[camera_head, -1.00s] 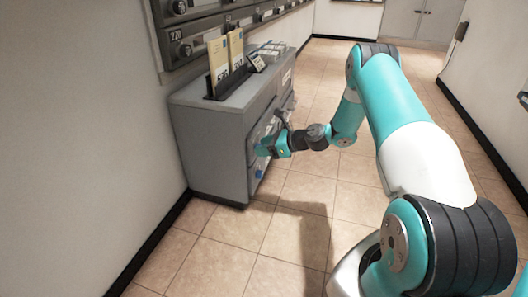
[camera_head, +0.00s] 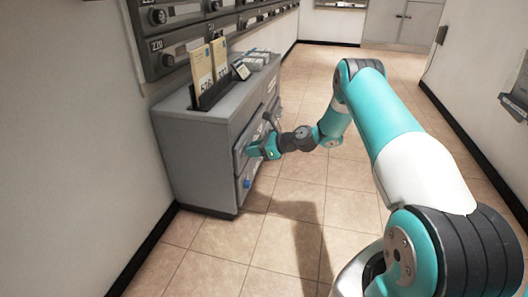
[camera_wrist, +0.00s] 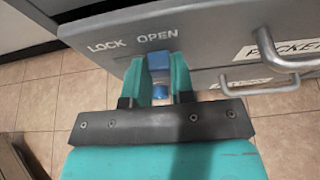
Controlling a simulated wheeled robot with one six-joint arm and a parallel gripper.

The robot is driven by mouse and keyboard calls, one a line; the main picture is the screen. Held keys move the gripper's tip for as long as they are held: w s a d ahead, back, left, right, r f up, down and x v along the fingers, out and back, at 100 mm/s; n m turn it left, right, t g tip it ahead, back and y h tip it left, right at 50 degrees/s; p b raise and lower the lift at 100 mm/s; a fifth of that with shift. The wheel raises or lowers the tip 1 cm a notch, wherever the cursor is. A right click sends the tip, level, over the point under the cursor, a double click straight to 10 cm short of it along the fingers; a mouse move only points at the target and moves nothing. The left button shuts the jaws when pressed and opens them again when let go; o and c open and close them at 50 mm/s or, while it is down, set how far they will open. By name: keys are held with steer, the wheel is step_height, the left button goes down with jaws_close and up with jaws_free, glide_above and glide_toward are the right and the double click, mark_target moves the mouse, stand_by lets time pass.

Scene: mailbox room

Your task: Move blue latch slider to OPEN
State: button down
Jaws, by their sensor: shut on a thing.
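The blue latch slider (camera_wrist: 158,63) is in the wrist view, on the grey drawer front (camera_wrist: 205,50). It sits under the word OPEN (camera_wrist: 157,35); the word LOCK (camera_wrist: 110,46) is to its left. My gripper (camera_wrist: 159,75) has its teal fingers on either side of the slider and is shut on it. In the head view my gripper (camera_head: 256,151) is at the front of the grey cabinet (camera_head: 193,160), where its hand hides the slider.
A second blue piece (camera_head: 247,183) is lower on the cabinet front. A metal handle (camera_wrist: 265,85) and labels are right of my gripper in the wrist view. Yellow envelopes (camera_head: 203,68) stand on the cabinet top. Tiled floor (camera_head: 320,215) is clear around it.

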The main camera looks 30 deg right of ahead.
steer(key=shift+w+d, duration=0.15)
steer(key=shift+w, duration=0.05)
steer(key=c, duration=1)
jaws_free()
steer(key=shift+o, duration=0.2)
steer(key=p+v, duration=0.8)
steer(key=v, duration=0.9)
steer(key=shift+r, duration=0.2)
steer(key=shift+d, duration=0.1)
